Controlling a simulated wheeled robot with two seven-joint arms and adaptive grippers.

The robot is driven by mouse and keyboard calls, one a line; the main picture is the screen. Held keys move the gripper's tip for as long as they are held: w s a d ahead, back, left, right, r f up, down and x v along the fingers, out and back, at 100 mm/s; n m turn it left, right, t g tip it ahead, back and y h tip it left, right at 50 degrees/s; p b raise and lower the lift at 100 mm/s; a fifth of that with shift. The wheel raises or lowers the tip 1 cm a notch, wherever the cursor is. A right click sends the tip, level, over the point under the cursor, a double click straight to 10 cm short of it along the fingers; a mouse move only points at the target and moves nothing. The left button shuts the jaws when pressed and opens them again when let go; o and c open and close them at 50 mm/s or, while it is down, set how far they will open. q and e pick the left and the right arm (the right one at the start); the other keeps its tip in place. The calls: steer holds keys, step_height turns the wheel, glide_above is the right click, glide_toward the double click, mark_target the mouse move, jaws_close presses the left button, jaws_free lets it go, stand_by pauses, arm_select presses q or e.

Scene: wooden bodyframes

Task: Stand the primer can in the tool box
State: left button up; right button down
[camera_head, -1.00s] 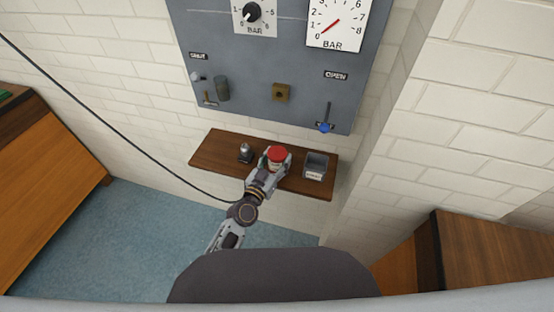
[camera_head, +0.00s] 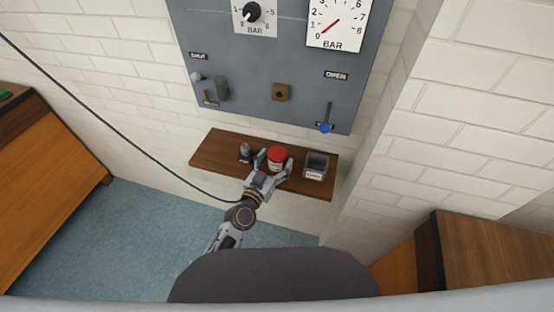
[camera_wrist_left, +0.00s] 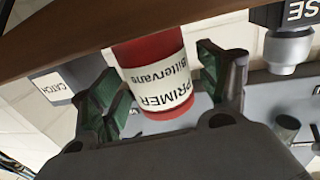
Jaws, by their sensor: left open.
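The primer can (camera_head: 278,156) is red with a white label and stands on the brown wall shelf. In the left wrist view the can (camera_wrist_left: 158,80) appears upside down, with its label reading PRIMER. My left gripper (camera_head: 275,166) is open, with one finger on each side of the can. In the left wrist view, gaps show beside the can, and it is hard to tell whether either finger touches it. I cannot identify a tool box in these views. My right gripper is not in view.
A small grey open box (camera_head: 316,168) is just right of the can; its label reads CATCH in the left wrist view (camera_wrist_left: 50,86). A small grey metal item (camera_head: 245,151) stands left. A grey panel (camera_head: 265,55) rises behind. The shelf's left end is bare.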

arm_select(q)
steer(key=v, duration=1)
steer(key=shift+s+a+b, duration=0.15)
steer(key=shift+s+b, duration=0.2)
steer(key=shift+b, duration=0.05)
